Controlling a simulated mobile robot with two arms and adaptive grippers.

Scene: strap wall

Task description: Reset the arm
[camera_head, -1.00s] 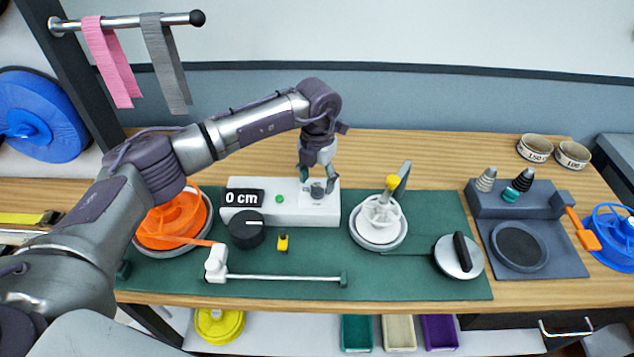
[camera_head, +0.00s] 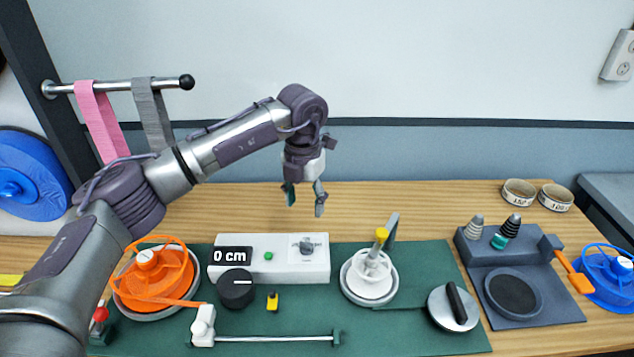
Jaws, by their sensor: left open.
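My left arm comes in from the left and reaches across the middle of the view. Its left gripper (camera_head: 304,198) points down, open and empty, above and behind the white control box (camera_head: 235,270). The box has a "0 cm" display (camera_head: 232,255), a green button (camera_head: 268,256) and a small grey knob (camera_head: 307,246) on its right part. The gripper is apart from the knob. My right gripper is not in view.
A green mat (camera_head: 420,285) holds an orange reel (camera_head: 150,277), a black dial (camera_head: 236,288), a white spool (camera_head: 371,272) and a round silver-and-black piece (camera_head: 454,307). A grey scale-like stand (camera_head: 540,318) is at right. Pink (camera_head: 100,122) and grey straps hang at upper left.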

